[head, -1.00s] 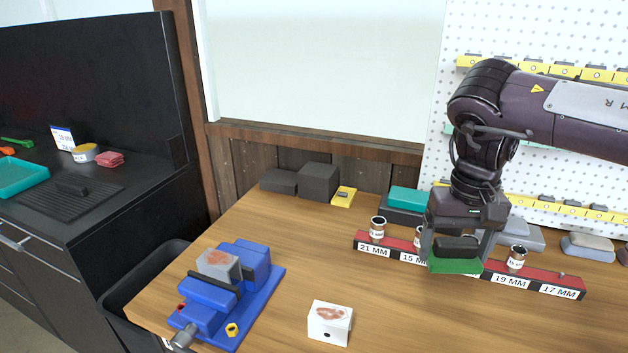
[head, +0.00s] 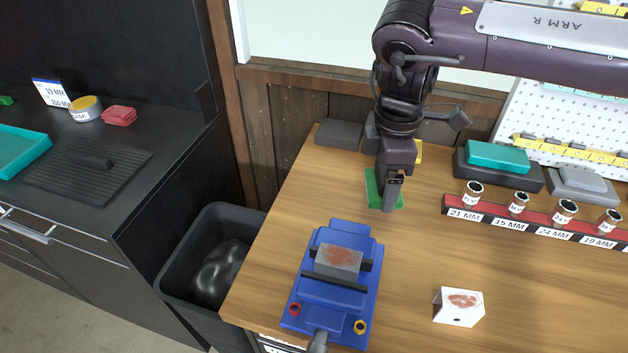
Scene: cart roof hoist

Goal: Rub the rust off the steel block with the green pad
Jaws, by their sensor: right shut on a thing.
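The steel block (head: 338,262) is grey with a reddish rust patch on its top. It sits between the jaws of a blue vise (head: 327,303) near the table's front left edge. My right gripper (head: 386,200) is shut on the green pad (head: 372,188). It is behind the vise and a little to its right, apart from the block. The gripper hides part of the pad, and I cannot tell how high the pad is above the table. My left gripper is not in view.
A red socket rail (head: 475,207) with several sockets lies at the right. A black bin (head: 180,282) stands left of the table. Bare wood lies between vise and rail.

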